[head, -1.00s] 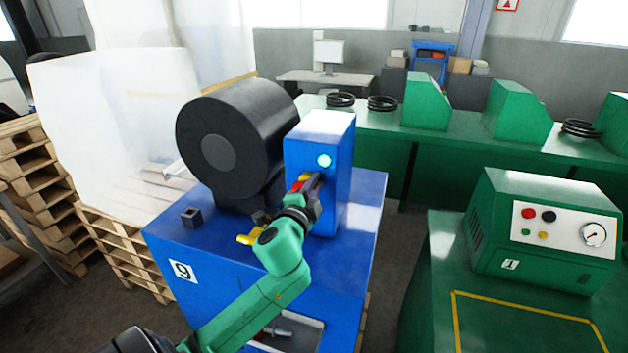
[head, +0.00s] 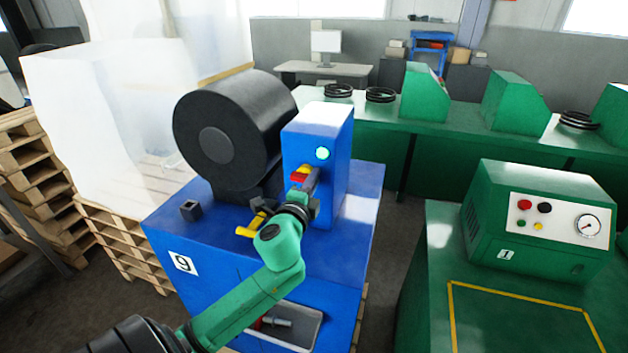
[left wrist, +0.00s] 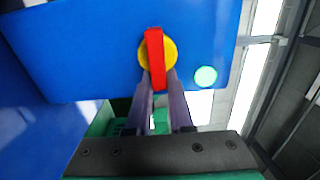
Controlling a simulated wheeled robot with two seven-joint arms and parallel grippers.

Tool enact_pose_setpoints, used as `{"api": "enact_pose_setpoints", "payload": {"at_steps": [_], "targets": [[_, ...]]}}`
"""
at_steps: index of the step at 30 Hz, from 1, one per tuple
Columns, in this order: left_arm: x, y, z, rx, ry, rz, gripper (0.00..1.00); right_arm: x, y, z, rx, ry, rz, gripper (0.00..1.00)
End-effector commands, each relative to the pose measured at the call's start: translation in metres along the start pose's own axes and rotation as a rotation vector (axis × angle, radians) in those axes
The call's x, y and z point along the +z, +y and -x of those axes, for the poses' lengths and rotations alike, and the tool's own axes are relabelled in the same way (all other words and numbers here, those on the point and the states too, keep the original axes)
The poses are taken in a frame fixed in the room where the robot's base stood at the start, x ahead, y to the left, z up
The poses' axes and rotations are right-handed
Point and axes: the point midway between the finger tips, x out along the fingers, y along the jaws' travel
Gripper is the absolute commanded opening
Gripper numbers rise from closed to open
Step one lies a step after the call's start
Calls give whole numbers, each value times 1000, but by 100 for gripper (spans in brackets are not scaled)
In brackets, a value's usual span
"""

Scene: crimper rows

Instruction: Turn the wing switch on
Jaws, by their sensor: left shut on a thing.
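The wing switch is a red handle on a round yellow plate, set on the face of the blue control box (head: 334,165). The red and yellow of the wing switch (head: 299,177) show just left of my left gripper (head: 311,182) in the head view. In the left wrist view the wing switch (left wrist: 155,50) has its red handle upright in the picture. The two fingers of my left gripper (left wrist: 159,84) are shut on its lower end. A round lamp (left wrist: 205,77) beside the switch glows pale green; it also shows in the head view (head: 322,153). My right gripper is out of view.
The box stands on a blue machine marked 9 (head: 183,263), beside a large black drum (head: 225,140). A yellow piece (head: 249,229) lies close to my left wrist. A green machine marked 1 (head: 540,215) stands to the right, across a gap. Pallets (head: 125,250) are at left.

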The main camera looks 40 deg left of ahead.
Motion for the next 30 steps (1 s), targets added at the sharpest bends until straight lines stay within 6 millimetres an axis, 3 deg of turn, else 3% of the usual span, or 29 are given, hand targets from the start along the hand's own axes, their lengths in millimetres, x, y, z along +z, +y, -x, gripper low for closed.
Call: {"api": "enact_pose_setpoints", "payload": {"at_steps": [2, 3, 5, 17, 23, 28, 30], "targets": [[0, 4, 0, 7, 0, -1, 0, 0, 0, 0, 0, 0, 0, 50], [0, 4, 0, 7, 0, -1, 31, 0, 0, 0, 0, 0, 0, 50], [0, 3, 0, 6, 0, -1, 50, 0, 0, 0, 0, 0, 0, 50], [0, 3, 6, 3, 1, 0, 50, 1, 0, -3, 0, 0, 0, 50], [-1, 7, 43, 6, 2, 2, 50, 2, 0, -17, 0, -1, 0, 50], [0, 9, 91, 7, 0, 2, 50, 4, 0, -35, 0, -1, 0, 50], [1, 2, 109, 11, -3, 4, 50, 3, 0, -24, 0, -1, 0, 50]]}}
